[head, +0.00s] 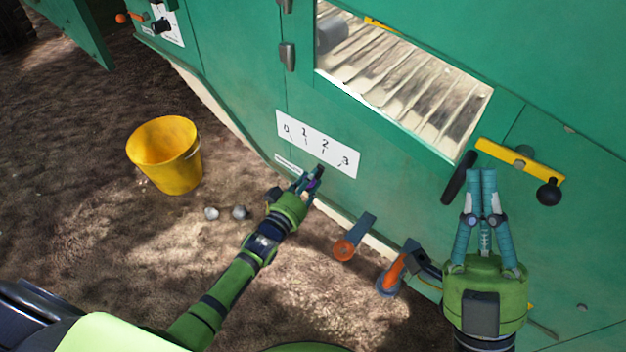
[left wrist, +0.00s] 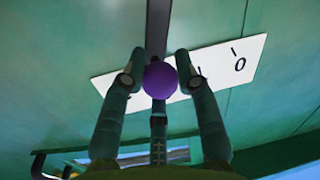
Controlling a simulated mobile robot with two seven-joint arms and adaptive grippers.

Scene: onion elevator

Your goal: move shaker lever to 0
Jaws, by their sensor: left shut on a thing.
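The shaker lever is a dark bar with a purple ball knob (head: 313,184), below the white number plate (head: 294,126) on the green machine. The plate reads 0, 1, 2, 3 from left to right. The lever's bar ends near the plate's lower edge, below 2 and 3. My left gripper (head: 309,184) is shut on the knob. In the left wrist view the purple knob (left wrist: 160,80) sits between the fingers, and the bar crosses the plate (left wrist: 222,68) away from the 0. My right gripper (head: 481,173) looks shut and empty, in front of the machine's right side.
A black handle (head: 459,178) and a yellow bar (head: 520,160) with a black knob (head: 549,192) are close to my right gripper. Two orange-ended levers (head: 344,249) (head: 391,275) stick out below. A yellow bucket (head: 165,155) stands on the soil at left.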

